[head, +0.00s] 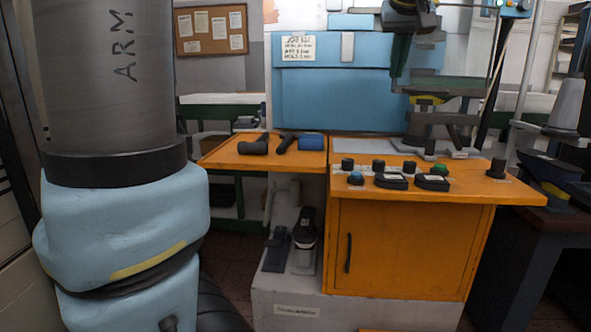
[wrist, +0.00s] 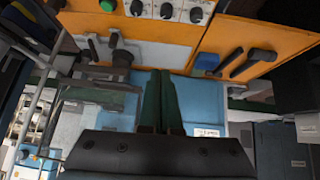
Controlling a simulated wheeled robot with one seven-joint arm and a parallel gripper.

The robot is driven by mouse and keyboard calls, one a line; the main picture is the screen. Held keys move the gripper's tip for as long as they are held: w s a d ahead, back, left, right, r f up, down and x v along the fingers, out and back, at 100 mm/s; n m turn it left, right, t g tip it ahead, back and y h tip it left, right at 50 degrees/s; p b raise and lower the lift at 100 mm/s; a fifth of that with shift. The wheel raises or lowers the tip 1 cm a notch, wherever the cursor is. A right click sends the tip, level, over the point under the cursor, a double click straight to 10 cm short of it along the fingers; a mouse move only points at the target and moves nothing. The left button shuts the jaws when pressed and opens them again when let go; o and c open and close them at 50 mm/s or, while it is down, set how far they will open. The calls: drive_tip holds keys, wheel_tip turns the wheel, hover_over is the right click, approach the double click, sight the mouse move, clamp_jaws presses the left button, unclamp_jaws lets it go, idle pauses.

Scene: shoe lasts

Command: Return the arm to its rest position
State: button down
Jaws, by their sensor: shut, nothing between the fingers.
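My gripper (wrist: 160,76) shows in the wrist view as two dark green fingers side by side, closed together and empty. In the head view, what seem to be the same green fingers (head: 399,62) hang at the upper right, pointing down in front of the blue panel (head: 330,100). They are above the orange cabinet (head: 400,247) and apart from its top. The rest position itself is not marked in either view.
The cabinet top carries knobs, a green button (head: 439,169) and dark pads. A metal fixture (head: 430,118) stands close to the fingers. A dark bench (head: 540,205) stands at right.

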drive_tip(key=a+f+g+y, duration=0.1)
drive_tip(key=a+f+g, duration=0.1)
drive_tip(key=a+f, duration=0.55)
drive_tip(key=a+f+g, duration=0.1)
drive_tip(key=a+f, duration=0.4)
drive_tip(key=f, duration=0.5)
drive_tip(key=s+a+f+g, duration=0.2)
drive_tip(key=s+a+f, duration=0.3)
drive_tip(key=a+f, duration=0.25)
drive_tip(key=s+a+f+g, duration=0.1)
drive_tip(key=s+a+f, duration=0.3)
drive_tip(key=a+f, duration=0.3)
wheel_tip(320, 180, up, 14)
drive_tip(key=s+p, duration=0.1)
drive_tip(key=p, duration=1.5)
drive_tip(key=shift+d+r, duration=0.15)
drive_tip(key=shift+d, duration=0.1)
